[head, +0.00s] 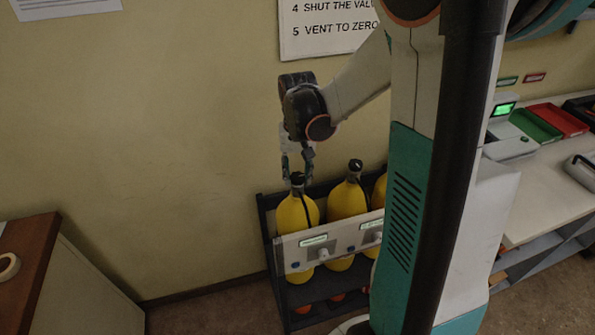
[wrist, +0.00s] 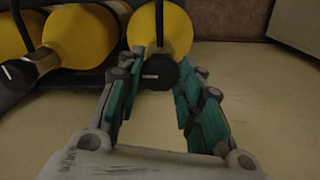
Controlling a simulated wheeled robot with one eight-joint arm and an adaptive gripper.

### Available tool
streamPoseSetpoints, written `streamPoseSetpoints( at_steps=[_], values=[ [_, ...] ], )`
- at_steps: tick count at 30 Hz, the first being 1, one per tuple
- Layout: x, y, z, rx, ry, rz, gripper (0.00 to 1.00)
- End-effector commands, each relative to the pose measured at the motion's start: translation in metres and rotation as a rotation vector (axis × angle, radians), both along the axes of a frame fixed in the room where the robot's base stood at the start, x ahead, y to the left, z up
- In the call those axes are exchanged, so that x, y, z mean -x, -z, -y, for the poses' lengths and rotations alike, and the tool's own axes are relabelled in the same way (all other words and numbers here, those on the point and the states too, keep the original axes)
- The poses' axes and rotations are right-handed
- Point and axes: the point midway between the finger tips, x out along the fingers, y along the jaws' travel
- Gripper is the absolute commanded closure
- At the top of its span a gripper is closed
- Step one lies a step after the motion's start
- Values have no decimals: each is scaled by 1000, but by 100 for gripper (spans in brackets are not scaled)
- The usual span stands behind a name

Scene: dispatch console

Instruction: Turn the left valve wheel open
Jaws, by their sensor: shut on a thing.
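The left valve wheel (head: 297,178) is a small black knob on top of the leftmost yellow cylinder (head: 297,215) in the rack. In the wrist view the same wheel (wrist: 160,74) lies between the green finger pads, with its yellow cylinder (wrist: 174,25) behind it. My gripper (head: 298,170) reaches down onto the wheel from above and is shut on it. The fingertips (wrist: 160,66) also show in the wrist view, one on each side of the wheel. The fingers partly hide the wheel in the head view.
A second cylinder (head: 345,200) with its own black wheel (head: 355,165) stands just to the right, and a third is mostly hidden behind my arm. A pale panel (head: 345,236) crosses the rack front. A brown-topped cabinet (head: 25,255) stands at left, with bare wall between.

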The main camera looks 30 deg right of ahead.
Motion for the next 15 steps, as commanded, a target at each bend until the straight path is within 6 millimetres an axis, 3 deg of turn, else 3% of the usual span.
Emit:
streamPoseSetpoints(
  at_steps=[15],
  values=[
    [-1,0,0,0,-227,1,90]
  ],
)
